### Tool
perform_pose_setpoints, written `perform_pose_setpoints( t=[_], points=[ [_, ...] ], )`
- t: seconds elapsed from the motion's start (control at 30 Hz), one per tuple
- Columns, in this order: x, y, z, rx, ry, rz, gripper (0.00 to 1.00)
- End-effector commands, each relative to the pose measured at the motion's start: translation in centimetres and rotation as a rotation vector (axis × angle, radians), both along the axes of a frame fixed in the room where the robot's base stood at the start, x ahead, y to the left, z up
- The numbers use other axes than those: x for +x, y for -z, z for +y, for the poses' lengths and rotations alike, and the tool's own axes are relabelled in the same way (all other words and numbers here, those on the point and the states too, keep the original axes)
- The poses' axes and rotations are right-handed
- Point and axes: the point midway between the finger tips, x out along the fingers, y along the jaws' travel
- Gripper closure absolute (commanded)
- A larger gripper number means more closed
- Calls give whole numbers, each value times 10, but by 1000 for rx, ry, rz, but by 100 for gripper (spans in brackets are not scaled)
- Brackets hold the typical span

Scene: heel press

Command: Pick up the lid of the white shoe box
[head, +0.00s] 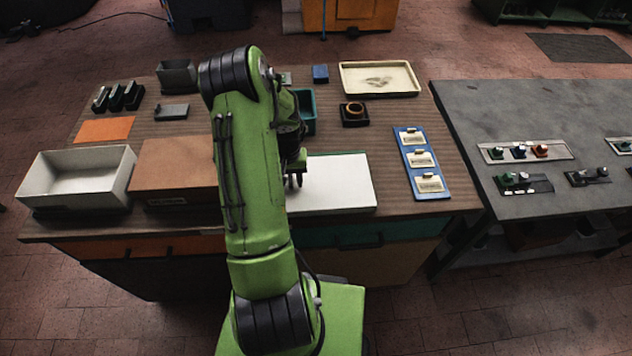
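A flat white rectangular lid (335,183) shows at the front middle of the workbench, right of my arm. Its left part is hidden behind my arm, and I cannot tell whether a box is under it. An open, pale grey-white box (80,178) without a cover stands at the front left. My gripper (295,181) is over the left part of the white lid, pointing down. It is small and partly hidden by my arm, so its opening and any contact with the lid are unclear.
A brown box (176,165) stands between the open box and my arm. Behind are an orange sheet (104,130), a teal bin (307,108), a dark holder with a ring (354,114) and a cream tray (380,79). A blue card board (421,163) lies right. A grey table (540,112) stands beyond.

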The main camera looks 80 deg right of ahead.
Motion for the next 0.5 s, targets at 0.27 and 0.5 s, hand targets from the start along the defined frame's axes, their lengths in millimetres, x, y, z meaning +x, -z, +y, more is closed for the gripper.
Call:
perform_pose_setpoints(
  t=[0.27,0.5],
  points=[
    [0,0,0,1,0,0,99],
    [0,0,0,1,0,0,100]
  ],
)
